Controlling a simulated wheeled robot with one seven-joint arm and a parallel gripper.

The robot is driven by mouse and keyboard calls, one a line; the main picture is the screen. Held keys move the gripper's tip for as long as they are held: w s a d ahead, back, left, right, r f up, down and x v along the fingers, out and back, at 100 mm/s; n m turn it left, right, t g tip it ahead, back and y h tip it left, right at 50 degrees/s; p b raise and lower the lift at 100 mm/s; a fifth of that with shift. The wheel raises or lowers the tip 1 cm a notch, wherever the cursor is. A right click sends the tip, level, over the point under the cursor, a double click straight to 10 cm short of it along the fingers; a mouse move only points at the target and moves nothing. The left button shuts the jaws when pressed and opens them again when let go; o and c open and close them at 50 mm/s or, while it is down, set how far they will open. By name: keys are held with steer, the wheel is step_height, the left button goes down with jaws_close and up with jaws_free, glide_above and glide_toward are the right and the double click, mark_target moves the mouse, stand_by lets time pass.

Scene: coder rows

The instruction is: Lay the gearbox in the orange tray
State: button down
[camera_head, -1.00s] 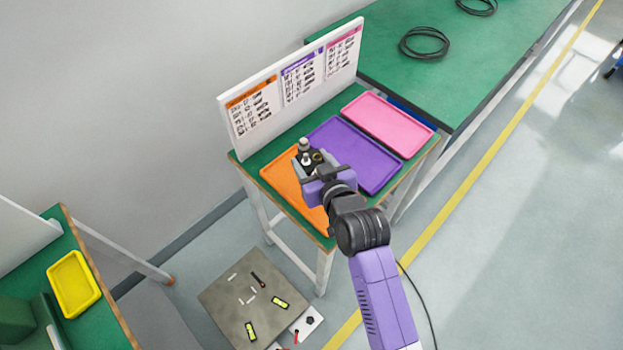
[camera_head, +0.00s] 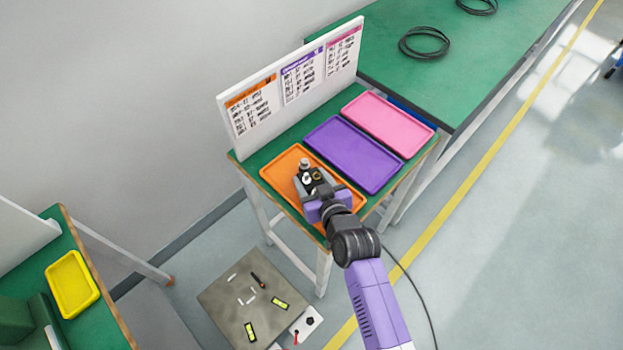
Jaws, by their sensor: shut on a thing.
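The orange tray (camera_head: 281,168) lies on the small green-topped table, at the left end of a row of three trays. My gripper (camera_head: 314,187) is over the orange tray and shut on the gearbox (camera_head: 305,177), a small grey and dark part with a round knob on top. The gearbox shows over the middle of the orange tray. I cannot tell whether it touches the tray floor. My gripper and arm hide the front right part of the tray.
The purple tray (camera_head: 353,154) and pink tray (camera_head: 388,124) lie to the right of the orange one. A white label board (camera_head: 290,85) stands behind them. A yellow tray (camera_head: 73,284) sits on another table at lower left. A black cable coil (camera_head: 424,42) lies on the long green bench.

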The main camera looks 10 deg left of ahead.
steer(key=c, duration=0.5)
jaws_free()
steer(key=shift+f, duration=0.1)
steer(key=shift+r, duration=0.25)
steer(key=v, duration=1.2)
steer(key=shift+f, duration=0.15)
steer(key=shift+d, duration=0.1)
steer(key=s+d+r+m+t+h, duration=0.1)
steer(key=s+d+m+t+h, duration=0.15)
steer(key=s+d, duration=1.4)
steer(key=s+d+r+m+h, duration=0.1)
steer(key=s+r, duration=0.3)
steer(key=s+d+r+m+h, duration=0.1)
steer(key=s+r, duration=0.3)
steer(key=s, duration=0.1)
steer(key=s+d+r+m+h, duration=0.1)
steer(key=s+r+h, duration=0.1)
steer(key=s+r, duration=0.2)
steer(key=shift+s+d+t, duration=0.25)
steer(key=shift+s+d, duration=0.15)
steer(key=shift+s, duration=0.35)
